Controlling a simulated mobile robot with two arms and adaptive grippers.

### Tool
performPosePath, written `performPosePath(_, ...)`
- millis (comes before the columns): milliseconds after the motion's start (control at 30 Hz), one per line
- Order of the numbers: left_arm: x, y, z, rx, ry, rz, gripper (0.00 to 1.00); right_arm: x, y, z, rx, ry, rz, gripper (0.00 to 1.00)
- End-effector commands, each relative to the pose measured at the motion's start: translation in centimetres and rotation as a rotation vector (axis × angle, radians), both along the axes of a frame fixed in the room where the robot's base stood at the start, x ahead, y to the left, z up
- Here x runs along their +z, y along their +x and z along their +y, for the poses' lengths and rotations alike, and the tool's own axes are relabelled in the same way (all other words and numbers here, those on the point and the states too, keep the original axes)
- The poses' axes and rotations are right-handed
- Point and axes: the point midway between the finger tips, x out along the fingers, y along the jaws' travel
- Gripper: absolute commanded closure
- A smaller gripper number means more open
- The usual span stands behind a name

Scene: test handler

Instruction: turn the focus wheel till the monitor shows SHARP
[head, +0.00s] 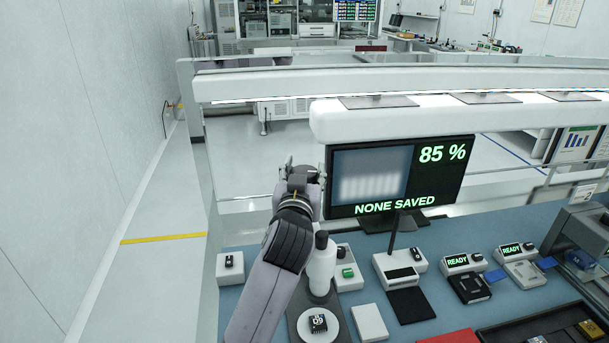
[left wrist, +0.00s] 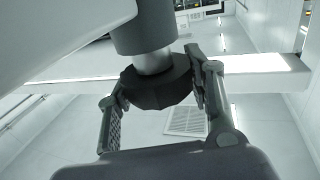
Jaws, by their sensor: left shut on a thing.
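The monitor (head: 398,175) shows a blurred picture of pale bars, "85 %" and "NONE SAVED"; the word SHARP is not on it. In the left wrist view, the dark faceted focus wheel (left wrist: 157,86) sits on a pale shaft below a grey cylinder. My left gripper (head: 303,172) is shut on the wheel; its fingers (left wrist: 157,92) are on either side of it. In the head view my arm and gripper hide the wheel. The white microscope body (head: 321,265) stands partly behind my arm. My right gripper is not in view.
A dark chip (head: 318,323) lies on the round white stage (head: 335,336). Small white boxes (head: 230,268) with buttons stand on the blue bench (head: 248,306). Two devices showing READY (head: 457,261) are at the right. A white overhead lamp bar (head: 450,114) spans above the monitor.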

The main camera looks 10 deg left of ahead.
Motion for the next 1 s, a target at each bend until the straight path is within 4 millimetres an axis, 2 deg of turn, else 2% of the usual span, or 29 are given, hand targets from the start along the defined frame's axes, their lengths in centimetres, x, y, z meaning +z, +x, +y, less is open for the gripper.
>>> performPosePath(533, 0.08, 0.01, 0.01, 0.027, 0.001, -0.002, 0.8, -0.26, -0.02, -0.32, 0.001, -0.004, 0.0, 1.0)
performPosePath(567, 0.08, 0.01, 0.01, 0.027, 0.001, -0.002, 0.51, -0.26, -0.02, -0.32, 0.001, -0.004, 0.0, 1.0)
performPosePath(833, 0.06, 0.01, 0.0, 0.027, 0.001, -0.002, 0.33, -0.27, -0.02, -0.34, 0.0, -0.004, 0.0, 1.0)
performPosePath(1000, 0.04, 0.01, 0.0, 0.027, 0.001, -0.001, 0.31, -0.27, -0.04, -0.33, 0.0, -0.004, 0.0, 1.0)
